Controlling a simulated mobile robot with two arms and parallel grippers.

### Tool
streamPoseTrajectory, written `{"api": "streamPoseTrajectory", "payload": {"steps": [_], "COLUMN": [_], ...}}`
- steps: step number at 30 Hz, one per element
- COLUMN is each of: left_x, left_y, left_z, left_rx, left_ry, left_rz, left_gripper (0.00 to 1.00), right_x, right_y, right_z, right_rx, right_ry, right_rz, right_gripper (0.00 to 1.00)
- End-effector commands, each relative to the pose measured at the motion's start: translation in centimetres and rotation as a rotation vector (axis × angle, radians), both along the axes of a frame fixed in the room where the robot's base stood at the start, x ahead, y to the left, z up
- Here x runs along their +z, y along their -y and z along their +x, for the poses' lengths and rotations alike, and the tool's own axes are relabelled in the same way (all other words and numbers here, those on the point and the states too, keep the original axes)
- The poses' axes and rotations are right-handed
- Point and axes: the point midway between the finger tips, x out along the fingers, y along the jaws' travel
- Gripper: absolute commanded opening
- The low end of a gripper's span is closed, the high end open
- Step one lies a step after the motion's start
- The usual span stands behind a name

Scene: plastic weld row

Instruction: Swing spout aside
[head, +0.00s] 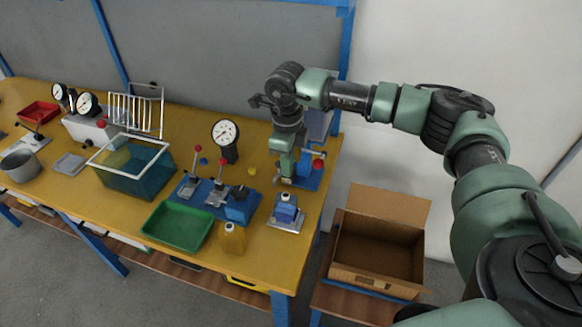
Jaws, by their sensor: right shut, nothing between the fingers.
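My right arm reaches in from the right, and my right gripper (285,181) points down at the right end of the yellow table. It is shut with nothing in it. Just beside it, partly hidden behind it, is a blue device (311,178) with a red knob (318,164). I cannot tell whether the gripper touches this device. No part is clearly recognisable as a spout; it may be hidden behind my gripper or too small to make out. My left gripper is out of view.
On the yellow table (60,205) stand a blue water tank (133,182), a green tray (178,227), a blue clamp fixture (215,194), a dial gauge (226,135), a yellow bottle (233,238) and a small blue block device (286,209). An open cardboard box (372,279) is at right.

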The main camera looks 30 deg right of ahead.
Motion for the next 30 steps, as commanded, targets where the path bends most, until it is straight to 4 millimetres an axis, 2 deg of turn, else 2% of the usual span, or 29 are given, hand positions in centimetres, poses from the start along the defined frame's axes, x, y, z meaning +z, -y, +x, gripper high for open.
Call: {"api": "streamPoseTrajectory", "payload": {"steps": [30], "left_x": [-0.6], "left_y": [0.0], "left_z": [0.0], "left_rx": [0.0], "left_ry": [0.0], "left_rz": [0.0], "left_gripper": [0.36], "right_x": [0.0], "right_y": [-0.8], "right_z": [1.1], "right_rx": [0.0], "right_ry": [0.001], "right_rz": [0.001], "right_gripper": [0.0]}}
